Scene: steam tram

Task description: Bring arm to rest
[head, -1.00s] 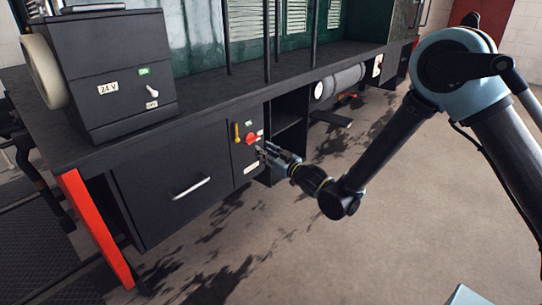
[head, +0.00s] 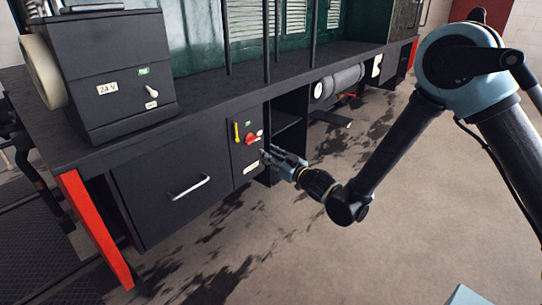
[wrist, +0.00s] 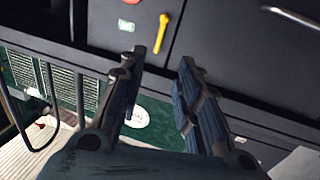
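My gripper (head: 268,155) is in front of the small control panel (head: 241,154) on the tram's dark side, a little below and right of the red knob (head: 250,139). In the wrist view my gripper (wrist: 160,62) shows two dark fingers spread apart with nothing between them. The yellow lever (wrist: 162,34) and part of the red knob (wrist: 131,2) show just beyond the fingertips, apart from them. The yellow lever also shows upright in the head view (head: 236,132). My arm reaches in from the right, bent at the elbow.
A black box marked 24 V (head: 112,78) with a small switch stands on the running board (head: 190,106). A drawer front with a silver handle (head: 190,187) is left of the panel. The stained floor (head: 290,250) in front is clear.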

